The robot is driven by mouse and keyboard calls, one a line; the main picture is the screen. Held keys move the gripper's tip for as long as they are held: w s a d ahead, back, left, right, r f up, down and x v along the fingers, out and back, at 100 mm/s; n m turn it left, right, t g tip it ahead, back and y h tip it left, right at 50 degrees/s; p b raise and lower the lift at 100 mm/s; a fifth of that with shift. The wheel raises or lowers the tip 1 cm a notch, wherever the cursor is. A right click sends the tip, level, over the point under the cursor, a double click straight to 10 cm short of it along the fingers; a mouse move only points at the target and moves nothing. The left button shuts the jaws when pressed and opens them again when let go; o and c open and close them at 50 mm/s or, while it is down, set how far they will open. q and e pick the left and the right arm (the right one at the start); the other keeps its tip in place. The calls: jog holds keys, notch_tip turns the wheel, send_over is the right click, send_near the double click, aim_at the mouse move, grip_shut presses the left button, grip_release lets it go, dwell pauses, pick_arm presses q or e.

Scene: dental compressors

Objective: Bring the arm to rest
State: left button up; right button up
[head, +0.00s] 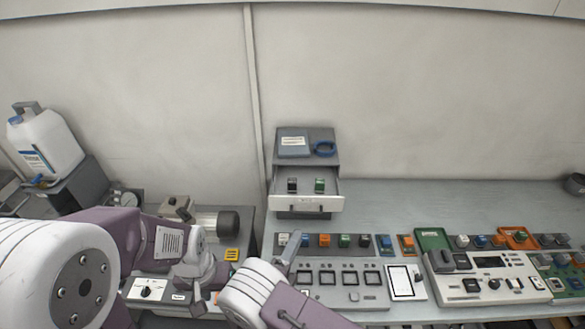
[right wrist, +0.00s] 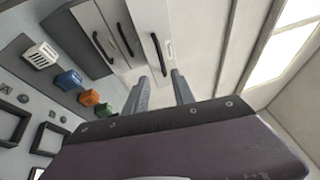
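My right gripper (head: 290,250) is at the lower middle of the head view, above the workbench near the block row. In the right wrist view its two fingers (right wrist: 158,90) stand apart with nothing between them, so it is open and empty. My left arm comes in from the left, and its end (head: 207,278) is above the equipment at the lower left. The left fingers are too unclear to tell open from shut.
A small drawer cabinet (head: 308,140) has its drawer (head: 300,203) pulled out, holding a dark block and a green block. Blocks, including an orange one (head: 324,240), line the bench behind a panel (head: 340,298). A white jug (head: 45,145) stands far left. The bench beside the cabinet (head: 430,200) is clear.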

jog(key=w+d+r+m+g+h+b, duration=0.1)
jog(key=w+d+r+m+g+h, duration=0.1)
jog(key=d+r+m+h, duration=0.3)
jog(key=w+d+r+m+g+h+b, duration=0.1)
jog(key=w+d+r+m+g, duration=0.15)
jog(key=d, duration=0.35)
jog(key=s+d+r+m+g+h, duration=0.1)
jog(key=s+d+m+g, duration=0.15)
jog(key=d, duration=0.25)
jog(key=s+d+r+m+g+b, duration=0.1)
jog(key=d+m+g, duration=0.2)
jog(key=d+g, duration=0.15)
jog(key=s+d+r+m+g+h, duration=0.1)
jog(key=s+d+m+g, duration=0.15)
jog(key=d, duration=0.35)
jog(key=s+d+f+m+g+y+b, duration=0.1)
jog(key=s+f+m+g+y, duration=0.35)
jog(key=s+m, duration=0.4)
jog(key=s+d+f+m+g+y+b, duration=0.1)
jog(key=s+d+f+m+g+y, duration=0.25)
jog(key=s+m, duration=0.5)
jog(key=w+a+f+m+t+y, duration=0.1)
jog(key=a+f+m+t+y, duration=0.1)
jog(key=a+m+y, duration=0.2)
jog(key=w+a+f+m+t+y, duration=0.2)
jog(key=a+f+m+t+y, duration=0.1)
jog(key=a+m, duration=0.7)
jog(key=shift+f+m+y, duration=0.3)
jog(key=shift+m+y, duration=0.5)
jog(key=shift+m, duration=0.25)
